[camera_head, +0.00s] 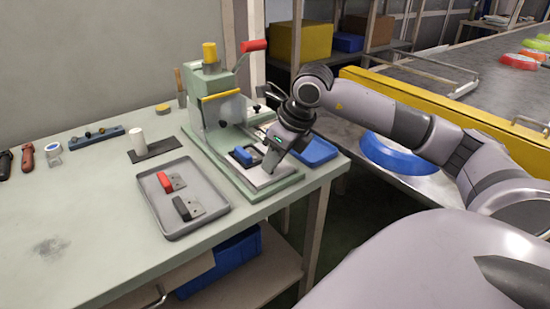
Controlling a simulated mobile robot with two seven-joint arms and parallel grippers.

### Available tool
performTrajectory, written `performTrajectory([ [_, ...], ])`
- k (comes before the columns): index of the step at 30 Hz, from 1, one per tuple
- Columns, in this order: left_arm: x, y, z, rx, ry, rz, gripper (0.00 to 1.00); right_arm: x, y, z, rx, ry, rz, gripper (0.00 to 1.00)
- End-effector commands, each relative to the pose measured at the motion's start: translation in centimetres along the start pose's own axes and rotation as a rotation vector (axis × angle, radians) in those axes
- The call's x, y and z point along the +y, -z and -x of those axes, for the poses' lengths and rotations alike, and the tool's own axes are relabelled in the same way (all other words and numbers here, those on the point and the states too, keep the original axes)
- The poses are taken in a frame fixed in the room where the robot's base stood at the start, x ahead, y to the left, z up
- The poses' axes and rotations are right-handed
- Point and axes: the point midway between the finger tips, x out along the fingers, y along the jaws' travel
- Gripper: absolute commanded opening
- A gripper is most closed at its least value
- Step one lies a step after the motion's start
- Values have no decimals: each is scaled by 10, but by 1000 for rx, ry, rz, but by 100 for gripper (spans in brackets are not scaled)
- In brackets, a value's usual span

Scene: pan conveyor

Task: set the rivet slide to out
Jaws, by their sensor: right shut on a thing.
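The green rivet press (215,112) stands on the bench with a red-knobbed lever, a yellow-topped post and a yellow bar across its front. The rivet slide (262,179) is at the press's base, a pale metal plate at the front, partly hidden by my right gripper. A blue and black piece (241,157) sits on the base just left of the gripper. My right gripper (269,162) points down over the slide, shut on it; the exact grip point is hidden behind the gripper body. My left gripper is not in view.
A grey tray (166,227) with a red-handled and a black-handled piece lies left of the press. A blue tray (316,151) lies just right of it. A white cylinder (137,142) stands behind the grey tray. The bench's left front is clear. A yellow-edged conveyor (430,102) is at right.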

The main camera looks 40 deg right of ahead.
Motion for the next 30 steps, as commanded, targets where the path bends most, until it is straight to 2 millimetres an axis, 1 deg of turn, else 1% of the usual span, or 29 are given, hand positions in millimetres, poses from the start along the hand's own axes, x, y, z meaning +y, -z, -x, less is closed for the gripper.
performTrajectory([
  [1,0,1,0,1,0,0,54,2,3,0,13,-5,2,0],
  [6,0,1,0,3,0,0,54,2,4,0,16,-6,3,0],
  [7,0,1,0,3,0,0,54,2,4,0,16,-6,3,37],
  [8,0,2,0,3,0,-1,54,2,4,0,16,-7,3,38],
  [17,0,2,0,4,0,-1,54,1,2,2,9,-4,2,38],
  [20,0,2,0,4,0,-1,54,0,1,13,7,-2,1,38],
  [27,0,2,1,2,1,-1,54,1,2,52,8,-1,3,38],
  [30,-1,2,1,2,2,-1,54,1,2,64,10,-3,2,38],
])
